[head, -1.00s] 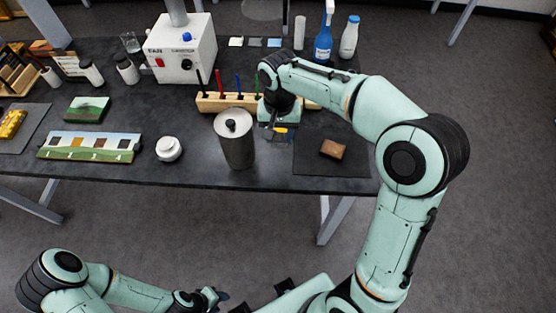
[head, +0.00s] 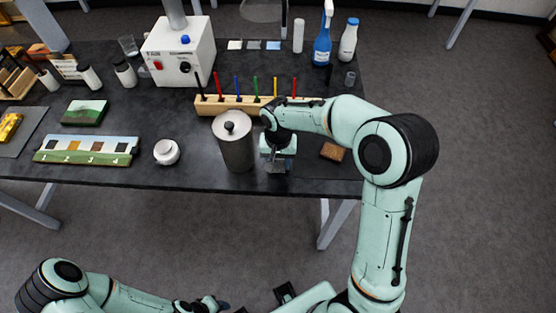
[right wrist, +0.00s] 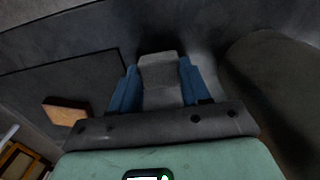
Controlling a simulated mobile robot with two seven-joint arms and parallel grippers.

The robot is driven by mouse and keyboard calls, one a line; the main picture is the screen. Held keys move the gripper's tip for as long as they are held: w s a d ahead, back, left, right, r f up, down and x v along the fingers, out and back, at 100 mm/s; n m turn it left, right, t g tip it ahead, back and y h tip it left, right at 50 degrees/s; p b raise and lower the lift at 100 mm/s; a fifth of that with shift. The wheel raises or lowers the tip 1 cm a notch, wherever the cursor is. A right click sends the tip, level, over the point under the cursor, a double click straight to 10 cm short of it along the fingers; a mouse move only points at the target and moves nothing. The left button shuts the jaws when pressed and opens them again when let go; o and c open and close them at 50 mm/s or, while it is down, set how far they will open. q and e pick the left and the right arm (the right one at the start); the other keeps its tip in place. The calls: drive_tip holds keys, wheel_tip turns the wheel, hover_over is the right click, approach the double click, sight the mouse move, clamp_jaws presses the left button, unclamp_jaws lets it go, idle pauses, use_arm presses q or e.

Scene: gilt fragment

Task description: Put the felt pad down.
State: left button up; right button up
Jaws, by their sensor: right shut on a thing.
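My right gripper (head: 277,168) is low over the front of the dark table, just right of the metal canister (head: 238,152). In the right wrist view its blue fingers (right wrist: 158,88) are shut on a grey piece, the felt pad (right wrist: 160,72). In the head view the pad is mostly hidden by the gripper, and I cannot tell whether it touches the table. My left gripper (head: 215,303) is at the bottom edge, away from the table. Its fingers are too small to read.
A brown block (head: 332,151) lies on a dark mat (head: 312,170) to the right. A wooden pen rack (head: 235,104) stands behind the gripper. The table's front edge is close.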

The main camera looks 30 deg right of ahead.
sight(278, 164)
drive_tip(key=shift+f, duration=0.2)
drive_tip(key=o, duration=0.9)
use_arm(q)
drive_tip(key=shift+s+f, duration=0.1)
use_arm(e)
drive_tip(key=shift+o, duration=0.2)
drive_tip(key=shift+r, duration=0.1)
drive_tip(key=shift+r, duration=0.1)
drive_tip(key=shift+r, duration=0.35)
use_arm(q)
drive_tip(key=shift+w+r+p, duration=0.65)
drive_tip(key=shift+r, duration=0.25)
use_arm(e)
wheel_tip(278, 164, up, 12)
drive_tip(key=shift+f, duration=0.25)
